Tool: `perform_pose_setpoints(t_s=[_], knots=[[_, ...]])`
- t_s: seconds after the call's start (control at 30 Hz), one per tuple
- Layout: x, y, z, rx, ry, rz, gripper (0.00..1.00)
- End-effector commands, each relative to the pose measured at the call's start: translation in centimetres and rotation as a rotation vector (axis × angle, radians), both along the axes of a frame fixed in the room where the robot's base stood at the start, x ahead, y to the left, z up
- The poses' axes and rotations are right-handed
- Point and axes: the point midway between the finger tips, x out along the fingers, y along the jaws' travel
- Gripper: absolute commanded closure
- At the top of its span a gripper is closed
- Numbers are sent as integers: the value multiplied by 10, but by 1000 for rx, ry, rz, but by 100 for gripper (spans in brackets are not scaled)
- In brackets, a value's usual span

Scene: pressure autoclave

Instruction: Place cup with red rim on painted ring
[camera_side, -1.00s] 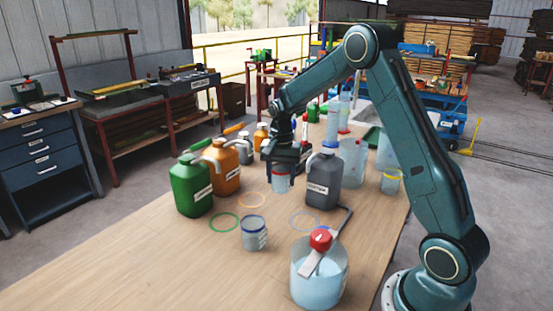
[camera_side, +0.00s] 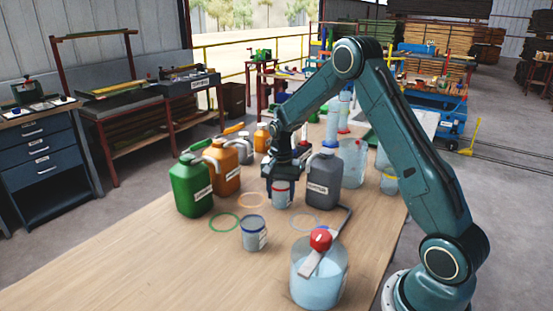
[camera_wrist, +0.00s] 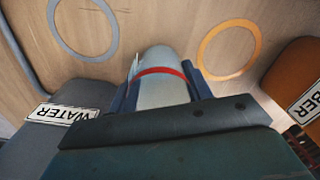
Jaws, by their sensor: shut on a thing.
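My gripper (camera_side: 281,178) is shut on the cup with red rim (camera_side: 281,197) and holds it upright. The cup is low over the table, between the orange painted ring (camera_side: 251,208) and the blue painted ring (camera_side: 306,231); I cannot tell whether its base touches the wood. A green painted ring (camera_side: 209,223) lies further left. In the wrist view, the cup (camera_wrist: 160,88) sits between the fingers, its red band showing. The blue ring (camera_wrist: 115,32) is upper left and the orange ring (camera_wrist: 201,50) upper right, both empty.
A cup with blue rim (camera_side: 254,238) stands in front of the rings. A grey jug (camera_side: 323,187) is close right of my gripper; orange (camera_side: 226,170) and green (camera_side: 190,190) jugs stand left. A clear container with a red-headed tool (camera_side: 319,280) is at the front. The front-left table is clear.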

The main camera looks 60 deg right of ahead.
Motion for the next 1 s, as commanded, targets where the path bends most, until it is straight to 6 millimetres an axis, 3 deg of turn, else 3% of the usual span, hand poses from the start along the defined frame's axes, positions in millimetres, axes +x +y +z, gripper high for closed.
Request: perform_pose_setpoints(t_s=[0.27, 0.3, 0.4, 0.77, 1.0], knots=[[0, 0, -3, 0, 0, 0, 72], [0, 0, -3, 0, 0, 0, 45], [0, 0, -3, 0, 0, 0, 29], [0, 0, -1, -1, -1, 0, 29], [1, 0, 15, -1, -3, 0, 29]])
